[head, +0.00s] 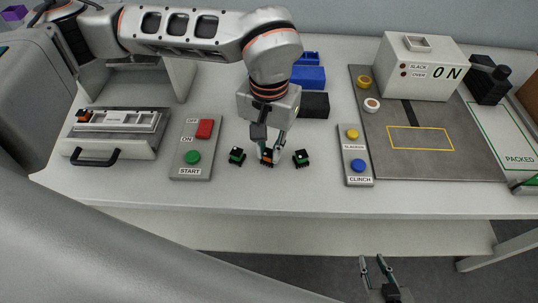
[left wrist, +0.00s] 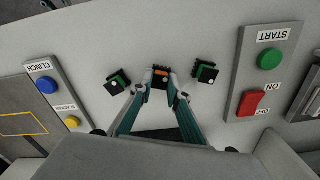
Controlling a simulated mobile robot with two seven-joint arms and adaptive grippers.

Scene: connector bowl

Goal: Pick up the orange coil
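The orange coil (head: 268,159), a small block with black parts, sits on the white table between two black-and-green coils, one to the left (head: 237,156) and one to the right (head: 302,158). My left gripper (head: 270,152) points down over the orange coil, its fingers on either side of it. In the left wrist view the fingertips (left wrist: 160,80) flank the orange coil (left wrist: 160,83) closely with no clear gap, but firm contact cannot be made out. My right gripper (head: 376,270) is open and empty, low in front of the table.
A button panel with START (head: 190,172) stands left of the coils, another with CLINCH (head: 358,181) to the right. Blue (head: 309,76) and black (head: 315,104) bins stand behind the gripper. A grey fixture (head: 115,135) is far left, a white machine (head: 423,65) back right.

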